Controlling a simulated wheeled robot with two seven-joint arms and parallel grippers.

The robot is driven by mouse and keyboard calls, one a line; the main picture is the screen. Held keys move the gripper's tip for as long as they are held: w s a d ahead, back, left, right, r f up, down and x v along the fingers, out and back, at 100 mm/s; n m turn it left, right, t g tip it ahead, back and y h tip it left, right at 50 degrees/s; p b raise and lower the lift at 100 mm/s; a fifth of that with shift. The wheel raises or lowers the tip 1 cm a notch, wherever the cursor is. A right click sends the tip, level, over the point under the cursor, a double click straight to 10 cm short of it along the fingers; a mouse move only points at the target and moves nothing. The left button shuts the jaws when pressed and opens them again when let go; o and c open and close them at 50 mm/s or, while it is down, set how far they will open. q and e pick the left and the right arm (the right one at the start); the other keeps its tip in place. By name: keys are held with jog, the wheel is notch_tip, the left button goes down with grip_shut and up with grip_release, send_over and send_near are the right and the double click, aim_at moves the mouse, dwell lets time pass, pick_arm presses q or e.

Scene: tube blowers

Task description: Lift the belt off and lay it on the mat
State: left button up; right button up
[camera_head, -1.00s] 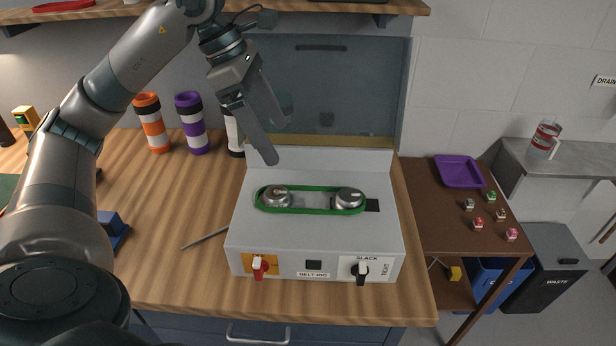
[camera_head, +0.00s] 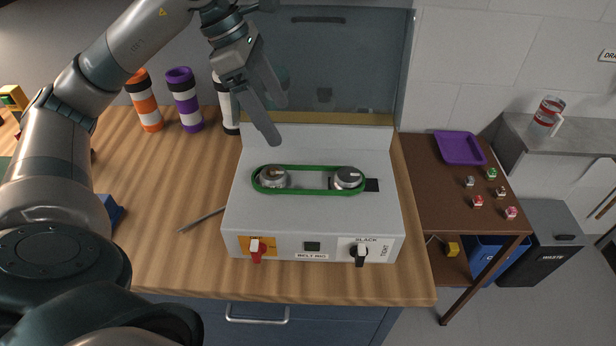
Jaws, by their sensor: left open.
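The green belt (camera_head: 308,192) is looped around two grey metal pulleys, the left pulley (camera_head: 273,177) and the right pulley (camera_head: 346,178), on top of the white belt rig (camera_head: 300,215). My left gripper (camera_head: 277,122) hangs above and behind the left pulley, pointing down. Its jaws are open and empty, clear of the belt. On the rig's front are a red-handled switch (camera_head: 257,250) on an orange plate and a black knob (camera_head: 359,254) with a white tip by the SLACK and TIGHT labels. I cannot make out a mat clearly. My right gripper is not in view.
A thin rod (camera_head: 202,219) lies left of the rig. A purple tray (camera_head: 460,148) and several small parts are on the brown side table. The wooden worktop (camera_head: 165,200) is mostly clear left of the rig.

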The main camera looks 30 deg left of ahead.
pick_arm(q)
jog(key=s+p+x, duration=0.1)
jog(key=x, duration=0.3)
jog(key=p, duration=0.2)
send_over(296, 167)
jog(key=s+d, duration=0.2)
jog(key=shift+s+a+f, duration=0.1)
jog(key=shift+f, duration=1.25)
jog(key=shift+s+a+f, duration=0.1)
jog(key=shift+f, duration=1.25)
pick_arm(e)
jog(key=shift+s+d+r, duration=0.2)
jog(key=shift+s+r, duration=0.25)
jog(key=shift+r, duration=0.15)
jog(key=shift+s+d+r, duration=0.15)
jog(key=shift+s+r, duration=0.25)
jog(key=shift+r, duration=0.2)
pick_arm(q)
jog(key=shift+f, duration=0.1)
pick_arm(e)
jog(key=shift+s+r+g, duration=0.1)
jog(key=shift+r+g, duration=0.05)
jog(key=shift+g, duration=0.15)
